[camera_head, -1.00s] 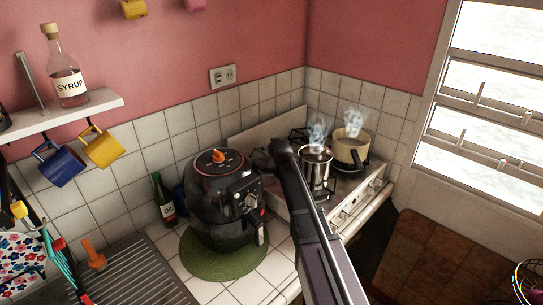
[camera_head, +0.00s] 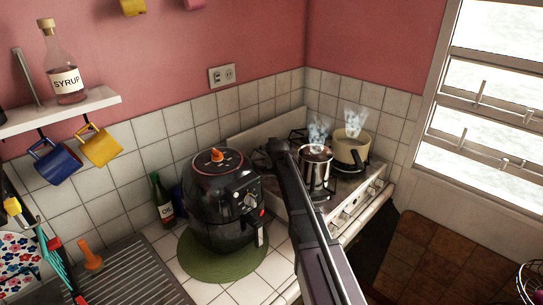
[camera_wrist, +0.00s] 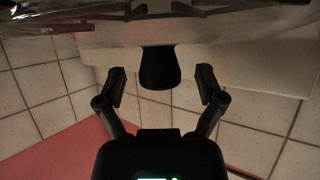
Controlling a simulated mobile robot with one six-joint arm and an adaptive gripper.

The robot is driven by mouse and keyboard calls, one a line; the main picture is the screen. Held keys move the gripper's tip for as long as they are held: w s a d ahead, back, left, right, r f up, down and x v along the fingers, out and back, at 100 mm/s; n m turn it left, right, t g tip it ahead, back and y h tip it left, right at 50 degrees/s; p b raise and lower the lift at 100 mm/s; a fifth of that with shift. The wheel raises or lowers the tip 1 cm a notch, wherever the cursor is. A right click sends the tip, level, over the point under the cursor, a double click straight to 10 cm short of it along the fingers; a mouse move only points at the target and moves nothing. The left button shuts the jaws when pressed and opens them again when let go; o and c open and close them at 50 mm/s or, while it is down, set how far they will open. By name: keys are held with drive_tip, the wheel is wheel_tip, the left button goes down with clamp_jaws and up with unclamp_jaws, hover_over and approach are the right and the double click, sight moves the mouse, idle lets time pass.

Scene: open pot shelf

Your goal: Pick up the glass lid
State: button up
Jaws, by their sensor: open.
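In the wrist view, a shiny, see-through curved surface, which looks like the glass lid (camera_wrist: 90,22), spans the top edge. A black knob (camera_wrist: 158,68) sticks out from it towards my gripper. My gripper (camera_wrist: 161,74) is open, with one finger on each side of the knob and a gap on both sides. In the head view, my arm reaches over the counter to the back left of the stove, and its end hides most of what is there. The lid cannot be made out clearly in that view.
A steaming steel pot (camera_head: 315,170) and a steaming cream pot (camera_head: 350,149) stand on the stove just right of my arm. A black air fryer (camera_head: 222,200) on a green mat (camera_head: 205,268) stands to the left. The tiled wall (camera_head: 240,115) is close behind.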

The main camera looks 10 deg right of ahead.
clamp_jaws()
drive_tip(key=shift+r, duration=0.2)
wheel_tip(320, 180, up, 10)
drive_tip(key=p, duration=1)
drive_tip(key=shift+f, duration=0.2)
idle(0.6)
